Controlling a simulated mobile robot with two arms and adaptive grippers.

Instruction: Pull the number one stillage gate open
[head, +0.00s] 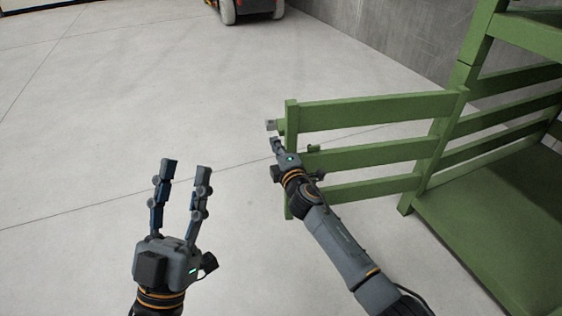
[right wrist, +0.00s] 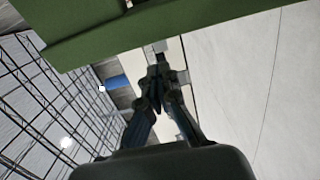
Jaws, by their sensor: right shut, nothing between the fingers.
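The stillage gate (head: 375,111) is a green slatted panel. It stands out from the green stillage (head: 500,215) at an angle, its free end post (head: 291,115) towards the middle of the head view. A small grey metal piece (head: 271,125) shows beside that post. My right gripper (head: 276,143) is at the free end, fingers shut with nothing between them; I cannot tell whether they touch the gate. In the right wrist view its fingertips (right wrist: 156,82) meet just below a green bar (right wrist: 150,28). My left gripper (head: 188,168) is open and empty, left of the gate.
Bare concrete floor (head: 130,90) lies clear to the left of the gate. A vehicle with pale wheels (head: 228,10) stands at the top. A grey wall (head: 385,35) runs behind the stillage. The right wrist view shows a wire mesh (right wrist: 50,100) at left.

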